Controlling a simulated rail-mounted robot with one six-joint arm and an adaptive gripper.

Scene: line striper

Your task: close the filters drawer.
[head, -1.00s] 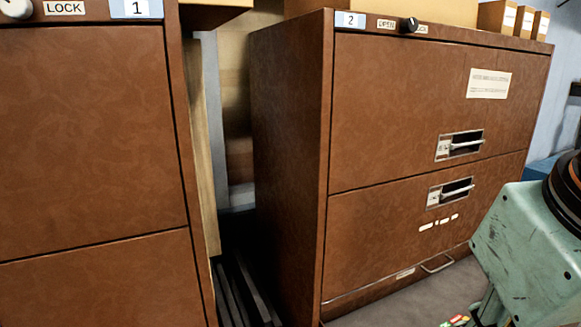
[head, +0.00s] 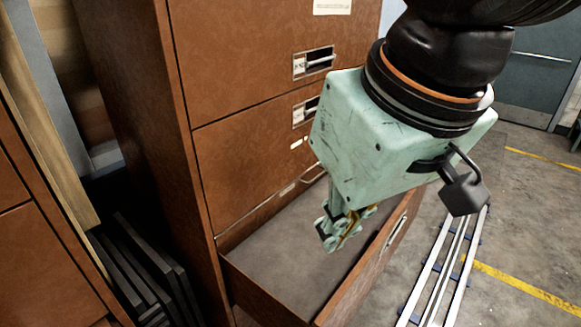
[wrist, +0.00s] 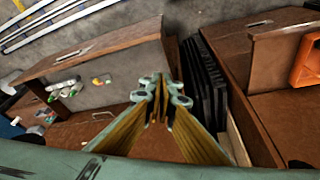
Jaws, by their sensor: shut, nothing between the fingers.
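An open brown drawer (head: 370,268) sticks out low from the brown cabinet (head: 235,60) in the head view; I cannot read a filters label on it. Its front panel, with a pale handle (head: 394,232), faces right. My pale green gripper (head: 338,240) is shut and empty, pointing down above the open drawer, inside its front panel as seen here. In the wrist view my fingertips (wrist: 160,88) are together near the drawer's corner. The drawer front (wrist: 95,50) lies beyond them at upper left; contact cannot be told.
Small green and white items (wrist: 65,88) lie in the drawer in the wrist view. Dark flat panels (head: 140,270) stand between the cabinets. White rails (head: 440,270) run along the floor right of the drawer. An orange bin (wrist: 306,60) is at the right in the wrist view.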

